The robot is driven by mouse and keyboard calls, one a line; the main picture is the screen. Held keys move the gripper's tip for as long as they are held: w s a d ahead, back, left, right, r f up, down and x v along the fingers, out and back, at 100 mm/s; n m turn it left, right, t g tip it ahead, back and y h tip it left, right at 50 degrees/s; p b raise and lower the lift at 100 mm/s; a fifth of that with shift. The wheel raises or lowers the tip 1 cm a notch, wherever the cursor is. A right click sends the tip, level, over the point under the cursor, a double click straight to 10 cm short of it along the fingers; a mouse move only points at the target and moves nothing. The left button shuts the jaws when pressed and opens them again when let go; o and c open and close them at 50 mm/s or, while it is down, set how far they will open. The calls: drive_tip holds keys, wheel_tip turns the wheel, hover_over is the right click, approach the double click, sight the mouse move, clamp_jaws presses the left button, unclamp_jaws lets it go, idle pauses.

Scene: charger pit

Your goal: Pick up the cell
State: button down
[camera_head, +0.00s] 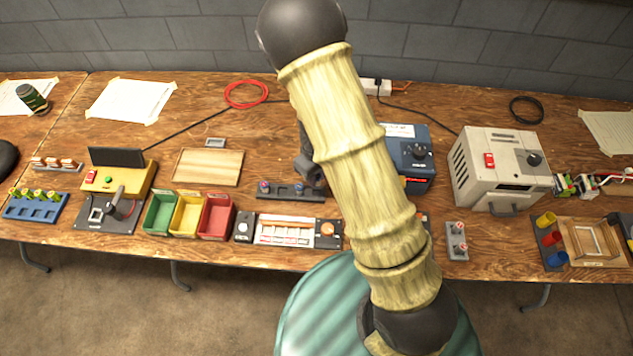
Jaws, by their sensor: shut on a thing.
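My gripper (311,172) is a dark shape low over the right part of a dark rack (283,195), partly hidden behind my pale arm link. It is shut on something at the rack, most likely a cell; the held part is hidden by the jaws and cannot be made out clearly. Small cells with purple-blue tops stand in this rack, one at its left end (264,187) and one near my gripper (298,188). Other yellow-green cells (38,194) stand in a blue holder (30,211) at the far left.
Green, yellow and red bins (187,214) stand left of the rack. A panel with a white frame (285,231) lies in front of it. A blue device (412,155) and a beige box (495,165) stand to the right. A wooden board (208,167) lies behind left.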

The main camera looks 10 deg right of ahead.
drive_tip(key=shift+r, duration=2.15)
